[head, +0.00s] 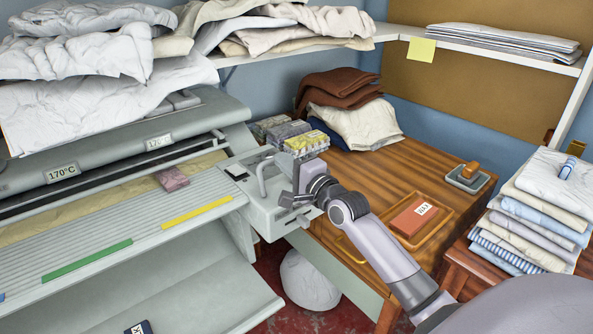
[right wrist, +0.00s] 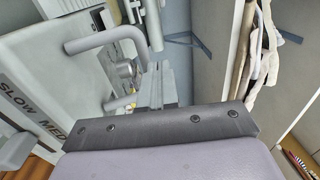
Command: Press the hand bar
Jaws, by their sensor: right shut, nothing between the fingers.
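The hand bar (head: 263,178) is a bent grey tube on the end housing of the ironer (head: 278,212), in the middle of the head view. In the right wrist view the bar (right wrist: 108,39) shows large, running across the upper left and bending down near my fingertips. My right gripper (head: 292,198) is shut and empty, just to the right of the bar in the head view. Its closed fingers (right wrist: 157,70) lie just below the bar's bend in the right wrist view; I cannot tell whether they touch it. My left gripper is out of view.
Folded grey and beige cloths lie on the shelf (head: 395,32) above. A wooden table (head: 385,165) behind my right arm holds packs, brown and white cloths and a tray (head: 437,236) with a red block. A stack of folded linen (head: 533,215) stands at the right.

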